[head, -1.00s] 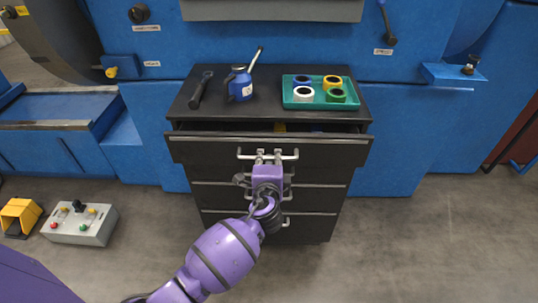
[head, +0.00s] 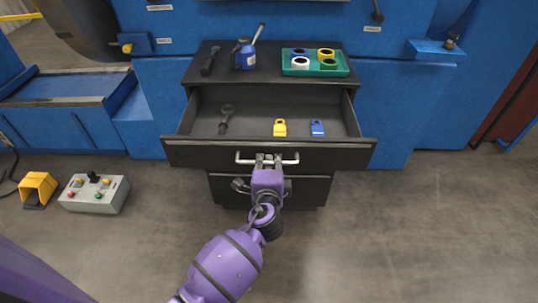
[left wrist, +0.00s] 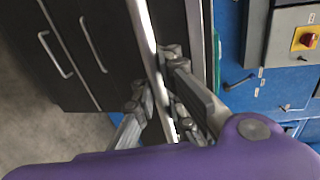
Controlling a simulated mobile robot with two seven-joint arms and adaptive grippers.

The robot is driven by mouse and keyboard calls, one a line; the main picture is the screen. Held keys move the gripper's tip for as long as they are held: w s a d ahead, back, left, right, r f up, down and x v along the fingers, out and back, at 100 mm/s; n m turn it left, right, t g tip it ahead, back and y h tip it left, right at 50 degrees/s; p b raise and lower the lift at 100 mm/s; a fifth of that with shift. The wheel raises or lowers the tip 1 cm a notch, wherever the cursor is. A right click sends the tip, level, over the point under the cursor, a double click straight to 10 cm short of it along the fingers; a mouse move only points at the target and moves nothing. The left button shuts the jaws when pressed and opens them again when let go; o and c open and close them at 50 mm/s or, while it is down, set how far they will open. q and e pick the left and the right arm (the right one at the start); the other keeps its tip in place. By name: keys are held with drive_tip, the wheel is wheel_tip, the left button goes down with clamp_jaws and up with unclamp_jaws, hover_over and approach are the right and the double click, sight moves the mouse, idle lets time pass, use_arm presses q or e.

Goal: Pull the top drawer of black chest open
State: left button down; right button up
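The black chest (head: 321,190) stands against the blue machine, and its top drawer (head: 210,153) is pulled well out. Inside the drawer lie a dark wrench-like tool (head: 226,119), a yellow padlock-shaped item (head: 280,128) and a blue one (head: 317,128). My left gripper (head: 268,159) is at the middle of the drawer's pale bar handle (head: 243,158), its fingers closed around the bar. In the left wrist view the fingers (left wrist: 160,90) lie on both sides of the bright bar. My right gripper is not in view.
On the chest top are a dark tool (head: 210,61), a blue oil can (head: 244,55) and a green tray (head: 315,70) with several tape rolls. A grey control box (head: 94,195) and a yellow pedal (head: 38,188) are on the left floor. The right floor is clear.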

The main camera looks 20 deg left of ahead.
use_arm(q)
drive_tip(key=shift+v, duration=0.75)
drive_tip(key=c, duration=1.8)
unclamp_jaws()
drive_tip(key=shift+s+r, duration=0.1)
drive_tip(key=shift+s, duration=0.1)
drive_tip(key=shift+c, duration=0.2)
drive_tip(key=v, duration=1.2)
